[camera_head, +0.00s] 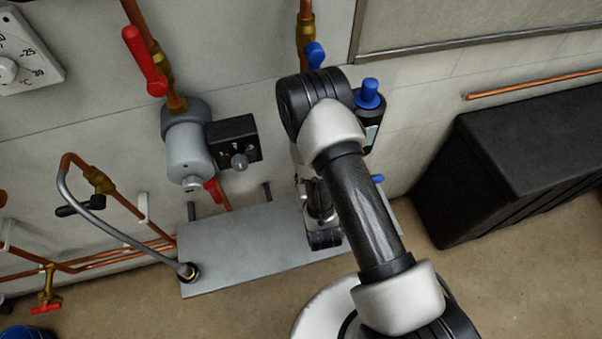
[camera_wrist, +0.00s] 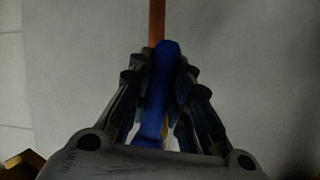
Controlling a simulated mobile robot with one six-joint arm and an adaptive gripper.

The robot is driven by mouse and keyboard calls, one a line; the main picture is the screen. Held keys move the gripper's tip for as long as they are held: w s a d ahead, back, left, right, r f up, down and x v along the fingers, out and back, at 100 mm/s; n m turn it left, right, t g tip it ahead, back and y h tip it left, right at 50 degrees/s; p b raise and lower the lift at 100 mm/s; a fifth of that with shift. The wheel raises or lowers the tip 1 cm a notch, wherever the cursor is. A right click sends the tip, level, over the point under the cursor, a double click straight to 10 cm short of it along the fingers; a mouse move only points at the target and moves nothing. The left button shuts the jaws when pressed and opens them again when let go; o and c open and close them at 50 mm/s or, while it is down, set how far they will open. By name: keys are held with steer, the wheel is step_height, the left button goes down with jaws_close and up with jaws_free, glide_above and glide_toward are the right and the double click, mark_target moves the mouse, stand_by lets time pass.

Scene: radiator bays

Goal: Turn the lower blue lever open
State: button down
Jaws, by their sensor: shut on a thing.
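In the wrist view, a blue lever (camera_wrist: 160,92) lies lengthwise between the two dark fingers of my gripper (camera_wrist: 166,64). The fingers are closed against its sides, and its rounded end shows at the fingertips. In the head view, a small blue lever end (camera_head: 377,179) sticks out low, just right of my arm, which hides the rest of it and the fingers. I cannot tell from this view how that lever is turned. An upper blue lever (camera_head: 316,55) shows above my arm.
A blue-knobbed black unit (camera_head: 369,93) is close right of my arm. Red levers (camera_head: 145,62), a grey cylinder (camera_head: 188,150) and a black box (camera_head: 233,142) are at left. A grey shelf (camera_head: 235,250) lies below. A black chest (camera_head: 520,160) stands at right.

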steer(key=shift+w+d+f+n+h+b, duration=0.1)
steer(key=shift+w+d+n+h+b, duration=0.1)
steer(key=shift+d+n+h+b, duration=0.35)
steer(key=shift+d+t, duration=0.15)
steer(key=shift+t, duration=0.15)
steer(key=c, duration=1.5)
jaws_free()
steer(key=shift+o, duration=0.3)
steer(key=v, duration=0.7)
steer(key=shift+s, duration=0.2)
